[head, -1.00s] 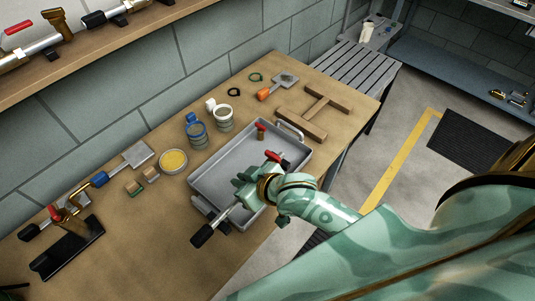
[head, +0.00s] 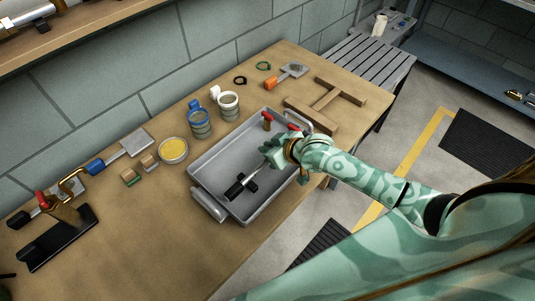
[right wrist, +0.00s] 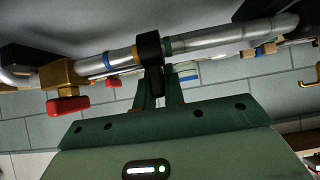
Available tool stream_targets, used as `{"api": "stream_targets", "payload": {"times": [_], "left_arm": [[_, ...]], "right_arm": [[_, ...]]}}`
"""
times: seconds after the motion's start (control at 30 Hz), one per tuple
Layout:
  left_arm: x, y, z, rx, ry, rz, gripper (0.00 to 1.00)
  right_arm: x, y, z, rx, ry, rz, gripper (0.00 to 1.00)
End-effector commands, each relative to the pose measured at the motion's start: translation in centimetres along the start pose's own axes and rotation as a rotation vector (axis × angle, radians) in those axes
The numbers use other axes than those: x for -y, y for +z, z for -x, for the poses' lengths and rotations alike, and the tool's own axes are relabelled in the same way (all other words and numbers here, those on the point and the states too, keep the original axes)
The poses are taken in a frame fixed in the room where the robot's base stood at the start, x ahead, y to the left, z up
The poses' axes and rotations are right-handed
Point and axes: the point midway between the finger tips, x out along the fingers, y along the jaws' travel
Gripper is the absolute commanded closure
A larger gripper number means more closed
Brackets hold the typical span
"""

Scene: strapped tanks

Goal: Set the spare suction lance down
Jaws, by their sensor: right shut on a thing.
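The spare suction lance (head: 256,172) is a thin silver tube with a black end (head: 235,188) and a red lever (head: 294,127). My right gripper (head: 272,151) is shut on it, above the grey tray (head: 205,165). The lance lies within the tray's outline, its black end low over the floor; I cannot tell whether it touches. In the right wrist view the gripper (right wrist: 157,82) closes on a black collar (right wrist: 149,48) of the lance, with a brass valve and red handle (right wrist: 68,104) to the left. My left gripper is not in view.
A wooden frame (head: 325,98) lies right. The front of the bench is clear.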

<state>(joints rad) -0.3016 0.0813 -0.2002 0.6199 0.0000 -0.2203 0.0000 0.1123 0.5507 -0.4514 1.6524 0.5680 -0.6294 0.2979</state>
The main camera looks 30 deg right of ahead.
Motion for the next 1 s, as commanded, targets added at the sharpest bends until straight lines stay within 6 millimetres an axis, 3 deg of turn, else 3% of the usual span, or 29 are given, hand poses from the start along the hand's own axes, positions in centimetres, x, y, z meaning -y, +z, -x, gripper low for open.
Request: {"api": "stream_targets", "payload": {"times": [0.03, 0.1, 0.47, 0.5, 0.57, 0.87, 1.0], "left_arm": [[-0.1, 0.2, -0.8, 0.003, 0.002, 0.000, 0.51], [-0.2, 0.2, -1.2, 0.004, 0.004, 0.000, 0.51], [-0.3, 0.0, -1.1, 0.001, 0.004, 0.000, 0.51], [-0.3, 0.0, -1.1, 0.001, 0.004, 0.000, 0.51], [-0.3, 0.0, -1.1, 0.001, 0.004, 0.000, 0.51], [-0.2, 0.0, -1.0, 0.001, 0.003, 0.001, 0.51], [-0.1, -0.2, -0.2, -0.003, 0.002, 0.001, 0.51]], "right_arm": [[0.2, 1.3, -0.9, 0.004, -0.003, -0.004, 1.00], [0.2, 1.9, -1.4, 0.003, -0.003, -0.003, 1.00], [0.2, 2.0, -1.5, 0.001, -0.003, -0.002, 1.00], [0.2, 2.1, -1.4, 0.003, -0.003, -0.001, 0.81], [0.2, 2.1, -1.4, 0.002, -0.003, -0.001, 0.68], [0.2, 1.9, -1.3, 0.002, -0.003, -0.001, 0.68], [0.2, 1.7, 0.5, 0.003, -0.002, -0.002, 0.68]]}}
